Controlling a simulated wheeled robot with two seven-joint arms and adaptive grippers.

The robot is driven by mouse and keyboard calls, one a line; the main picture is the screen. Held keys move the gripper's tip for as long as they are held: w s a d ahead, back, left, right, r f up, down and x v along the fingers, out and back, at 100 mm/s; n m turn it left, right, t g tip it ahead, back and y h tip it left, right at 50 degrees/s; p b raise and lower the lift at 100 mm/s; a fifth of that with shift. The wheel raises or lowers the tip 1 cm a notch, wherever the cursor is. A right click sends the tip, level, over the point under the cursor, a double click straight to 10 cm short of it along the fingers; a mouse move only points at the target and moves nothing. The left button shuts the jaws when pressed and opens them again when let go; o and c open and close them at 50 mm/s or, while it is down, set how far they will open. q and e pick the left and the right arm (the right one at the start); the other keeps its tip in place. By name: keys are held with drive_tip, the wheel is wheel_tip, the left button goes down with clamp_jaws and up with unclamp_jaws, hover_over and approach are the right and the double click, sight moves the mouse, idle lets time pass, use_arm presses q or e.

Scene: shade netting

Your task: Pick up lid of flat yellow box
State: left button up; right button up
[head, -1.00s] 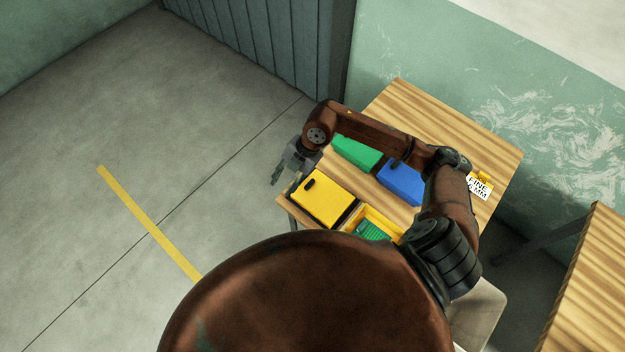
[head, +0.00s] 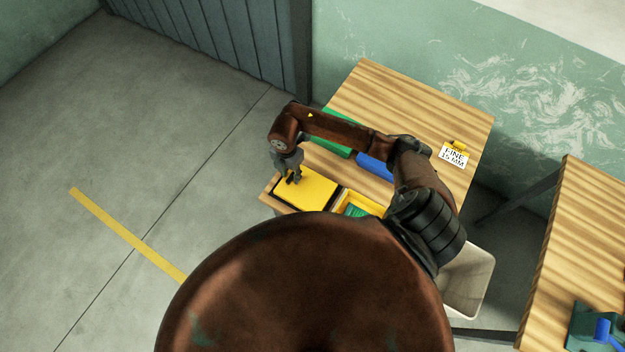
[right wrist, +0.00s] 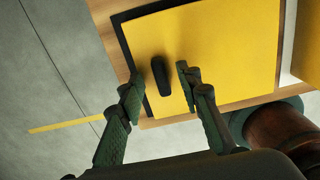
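The flat yellow box's lid (head: 308,188) lies on the wooden table near its left edge. It also shows large in the right wrist view (right wrist: 225,60), with a black handle (right wrist: 160,76) near one corner. My right gripper (head: 291,179) is over the handle's corner of the lid. In the right wrist view its two fingers (right wrist: 158,82) are apart, one on each side of the handle, and the gripper is open. I cannot tell whether a finger touches the handle. My left gripper is not in view.
A yellow bin (head: 347,196) with green contents stands right of the box. A green box (head: 334,149) and a blue box (head: 374,167) stand behind, partly hidden by my arm. A sign (head: 453,155) stands farther right. The table's back (head: 400,100) is clear.

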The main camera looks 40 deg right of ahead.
drive_tip(key=shift+w+a+f, duration=0.1)
drive_tip(key=shift+f, duration=0.1)
clamp_jaws()
drive_tip(key=shift+r, duration=0.1)
idle(0.5)
